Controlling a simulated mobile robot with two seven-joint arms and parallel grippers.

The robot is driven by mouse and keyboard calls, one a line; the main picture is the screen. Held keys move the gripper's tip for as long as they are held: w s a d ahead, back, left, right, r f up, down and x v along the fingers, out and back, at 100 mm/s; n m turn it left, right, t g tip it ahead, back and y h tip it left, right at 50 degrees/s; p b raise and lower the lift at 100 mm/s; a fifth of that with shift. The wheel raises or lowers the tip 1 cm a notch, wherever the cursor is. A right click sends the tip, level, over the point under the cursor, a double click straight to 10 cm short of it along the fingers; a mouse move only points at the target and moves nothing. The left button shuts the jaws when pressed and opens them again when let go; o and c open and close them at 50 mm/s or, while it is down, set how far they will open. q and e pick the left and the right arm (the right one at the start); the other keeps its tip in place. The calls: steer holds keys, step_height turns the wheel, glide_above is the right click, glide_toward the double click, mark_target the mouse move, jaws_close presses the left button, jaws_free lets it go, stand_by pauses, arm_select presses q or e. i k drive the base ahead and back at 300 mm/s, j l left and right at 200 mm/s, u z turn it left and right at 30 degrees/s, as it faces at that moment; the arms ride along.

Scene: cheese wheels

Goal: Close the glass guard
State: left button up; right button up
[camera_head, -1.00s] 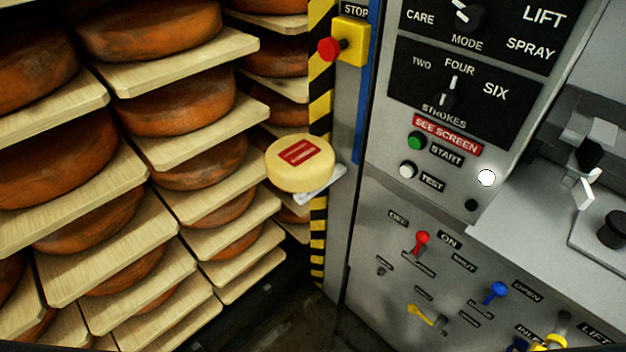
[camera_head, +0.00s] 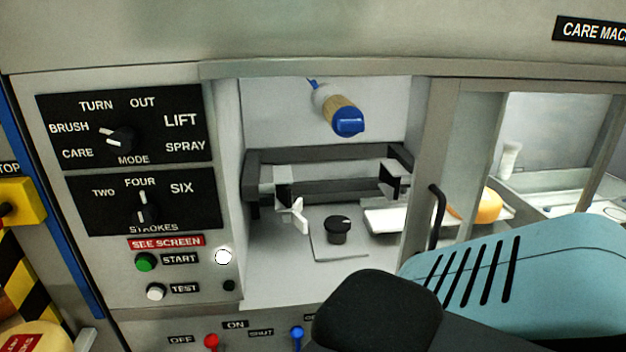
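The glass guard (camera_head: 434,150) has a grey frame and a black bar handle (camera_head: 437,216). It stands at the right part of the care machine's front, and the bay (camera_head: 275,225) to its left is open. A teal and black part of my arm covers the lower right, just below the handle. I cannot tell whether it touches the guard. No gripper fingers show in the view.
Inside the bay are a blue-tipped brush (camera_head: 347,121), a white clamp knob (camera_head: 293,215) and a black knob (camera_head: 337,229). The control panel (camera_head: 130,198) is at the left. A yellow stop box (camera_head: 22,200) is at the left edge.

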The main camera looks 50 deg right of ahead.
mark_target(441, 95)
steer(key=z, duration=2.95)
